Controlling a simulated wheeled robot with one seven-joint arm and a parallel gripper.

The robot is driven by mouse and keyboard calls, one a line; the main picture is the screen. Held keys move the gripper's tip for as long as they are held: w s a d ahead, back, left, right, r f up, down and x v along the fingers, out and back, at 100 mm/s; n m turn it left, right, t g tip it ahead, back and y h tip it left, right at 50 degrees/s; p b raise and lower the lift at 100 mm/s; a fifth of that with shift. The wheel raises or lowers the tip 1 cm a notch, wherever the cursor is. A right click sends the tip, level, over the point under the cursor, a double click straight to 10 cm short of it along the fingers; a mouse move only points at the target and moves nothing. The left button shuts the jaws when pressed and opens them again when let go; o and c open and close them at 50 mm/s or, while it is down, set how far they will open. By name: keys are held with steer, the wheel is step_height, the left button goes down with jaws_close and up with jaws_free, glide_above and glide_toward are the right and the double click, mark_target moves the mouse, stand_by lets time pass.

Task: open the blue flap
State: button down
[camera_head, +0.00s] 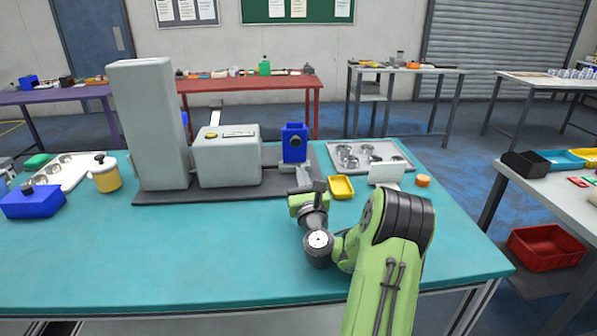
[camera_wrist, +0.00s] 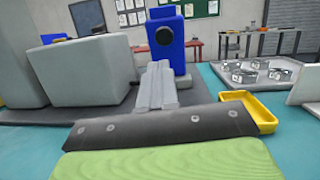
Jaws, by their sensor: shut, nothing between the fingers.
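A blue upright part (camera_head: 294,138) with a dark round spot on its front stands at the right end of the grey machine (camera_head: 228,160). It is the blue piece that best fits the flap, and I cannot make out a hinge or gap on it. In the wrist view the blue part (camera_wrist: 173,25) rises straight ahead, its dark round spot just above my fingertips. My gripper (camera_head: 303,172) is shut and empty, just in front of and below the blue part. In the wrist view my gripper (camera_wrist: 158,66) hides its lower front. I cannot tell whether they touch.
A yellow tray (camera_head: 341,188) sits close to the right of my gripper. Behind it is a grey tray with metal parts (camera_head: 390,144). A tall grey column (camera_head: 150,125) stands left. The front of the teal table (camera_head: 180,255) is clear.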

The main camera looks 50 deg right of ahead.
mark_target(299, 140)
steer(key=shift+s+d+m+h, duration=0.3)
steer(key=shift+d+m, duration=0.1)
steer(key=shift+m, duration=0.1)
steer(key=p+x, duration=0.7)
steer(key=x, duration=0.2)
steer(key=shift+w+d, duration=0.2)
steer(key=shift+w, duration=0.1)
steer(key=p, duration=0.3)
steer(key=r+p, duration=0.1)
steer(key=p, duration=0.2)
steer(key=shift+w+d+r+g, duration=0.2)
steer(key=shift+d+r+g, duration=0.1)
steer(key=shift+g, duration=0.1)
steer(key=p, duration=0.2)
steer(key=shift+w+r+g+y+p, duration=0.2)
steer(key=shift+g+y+p, duration=0.1)
steer(key=shift+y+p, duration=0.1)
steer(key=shift+w+d+r+p, duration=0.1)
steer(key=shift+w+d+p, duration=0.2)
steer(key=shift+p, duration=0.35)
